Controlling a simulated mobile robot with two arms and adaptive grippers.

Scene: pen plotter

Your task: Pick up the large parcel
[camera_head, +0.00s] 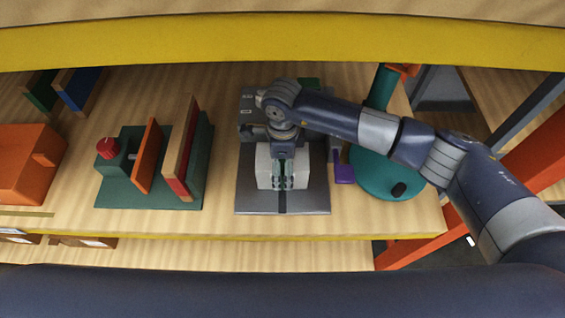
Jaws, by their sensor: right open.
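I cannot tell for sure which thing is the large parcel. Brown boxes with white labels, which look like parcels, show only in part at the lower left, on the level below the shelf board: one box (18,237) at the picture's edge and another box (85,242) to its right. My right gripper (283,182) is far to the right of them, pointing down over a grey plate (250,202). Its jaws are open at a pale block (263,165) on that plate; whether they touch it I cannot tell. My left gripper is not in view.
A green fixture (125,192) with upright orange and red boards stands left of the plate. An orange block (22,165) is at the far left. A teal round base with a post (375,178) stands right. A yellow shelf edge (290,42) crosses above.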

